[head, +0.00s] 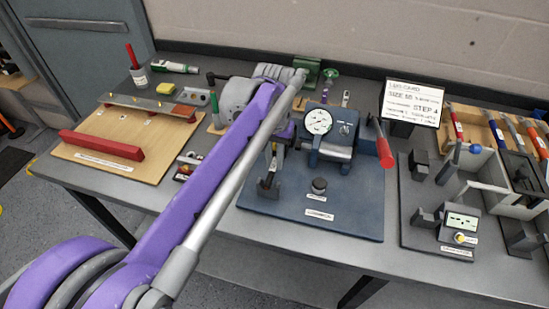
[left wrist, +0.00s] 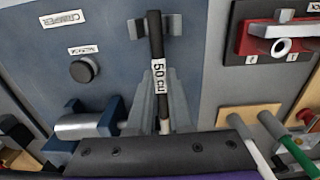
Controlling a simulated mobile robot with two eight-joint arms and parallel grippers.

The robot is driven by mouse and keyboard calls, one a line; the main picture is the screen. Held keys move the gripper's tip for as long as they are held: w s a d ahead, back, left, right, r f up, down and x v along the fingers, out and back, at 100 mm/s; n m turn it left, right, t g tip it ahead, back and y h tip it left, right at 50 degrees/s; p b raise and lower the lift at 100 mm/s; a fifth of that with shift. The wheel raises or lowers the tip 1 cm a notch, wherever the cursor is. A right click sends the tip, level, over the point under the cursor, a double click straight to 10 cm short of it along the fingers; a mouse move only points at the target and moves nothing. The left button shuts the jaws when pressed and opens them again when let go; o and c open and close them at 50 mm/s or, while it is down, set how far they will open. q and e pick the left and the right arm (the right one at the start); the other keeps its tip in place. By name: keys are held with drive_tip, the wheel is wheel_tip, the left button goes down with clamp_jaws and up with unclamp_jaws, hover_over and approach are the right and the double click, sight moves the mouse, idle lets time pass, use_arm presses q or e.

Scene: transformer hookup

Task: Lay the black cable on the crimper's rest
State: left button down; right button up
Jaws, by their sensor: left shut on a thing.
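The black cable (left wrist: 157,48), with a white "50 CU" label, is between the two grey fingers of my left gripper (left wrist: 153,112) in the left wrist view. The gripper is shut on it. The cable's far end lies over the middle of a dark grey forked rest (left wrist: 174,26) on the blue crimper board; I cannot tell whether it touches. In the head view my left gripper (head: 274,150) is above the board's left part, over the rest (head: 268,187). The crimper (head: 334,147), with dial and red handle (head: 384,146), stands just right of it. My right gripper is not in view.
A wooden board with a red bar (head: 101,145) is at the left. A tester block (head: 460,223) and a grey bin stand at the right. The crimper board's front (head: 340,222) is mostly clear.

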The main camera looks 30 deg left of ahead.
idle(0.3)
use_arm(q)
drive_tip(key=shift+f, duration=0.35)
idle(0.4)
drive_tip(key=c, duration=0.8)
unclamp_jaws()
drive_tip(key=shift+o, duration=0.2)
drive_tip(key=shift+r+p, duration=2.65)
drive_tip(key=shift+r, duration=0.95)
drive_tip(key=shift+f, duration=0.1)
